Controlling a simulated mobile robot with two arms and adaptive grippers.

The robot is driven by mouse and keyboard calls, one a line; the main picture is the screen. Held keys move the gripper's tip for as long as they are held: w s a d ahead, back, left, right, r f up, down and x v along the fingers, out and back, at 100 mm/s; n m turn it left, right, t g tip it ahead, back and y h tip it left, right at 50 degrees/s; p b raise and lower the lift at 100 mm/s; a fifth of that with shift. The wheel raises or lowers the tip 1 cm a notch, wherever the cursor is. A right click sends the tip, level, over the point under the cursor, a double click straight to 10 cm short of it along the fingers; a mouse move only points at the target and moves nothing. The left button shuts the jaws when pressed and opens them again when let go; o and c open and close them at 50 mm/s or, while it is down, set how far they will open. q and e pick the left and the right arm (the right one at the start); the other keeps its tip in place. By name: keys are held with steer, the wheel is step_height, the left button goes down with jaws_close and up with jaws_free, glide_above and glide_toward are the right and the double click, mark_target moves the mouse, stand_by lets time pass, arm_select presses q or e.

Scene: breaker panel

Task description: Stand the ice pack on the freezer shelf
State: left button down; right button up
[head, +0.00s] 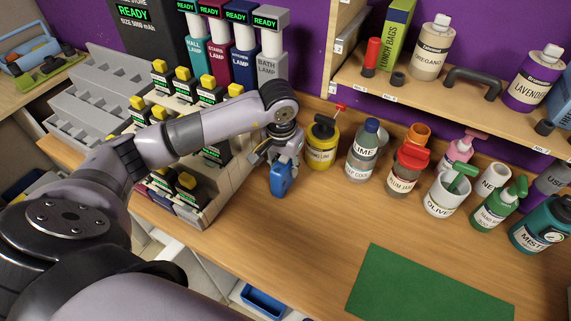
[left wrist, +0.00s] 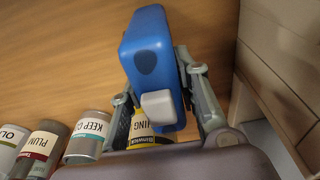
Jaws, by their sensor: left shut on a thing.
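A blue block with a pale grey cap, which looks like the ice pack (head: 280,181), is held in my left gripper (head: 284,160). It hangs over the wooden counter, left of the yellow bottle. In the left wrist view the ice pack (left wrist: 148,45) sits between both fingers of my left gripper (left wrist: 165,95), with its cap toward the palm. I cannot tell whether its lower end touches the counter. I cannot make out a freezer shelf in either view. My right gripper is not in view.
Several bottles stand right of the gripper, from the yellow bottle (head: 322,143) to the teal bottle (head: 541,225). A grey rack of black-and-yellow packs (head: 207,205) stands left. A wooden shelf (head: 440,98) is above. The counter front (head: 290,235) is bare beside a green mat (head: 425,288).

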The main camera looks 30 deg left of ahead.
arm_select(q)
steer(key=c, duration=1.2)
jaws_free()
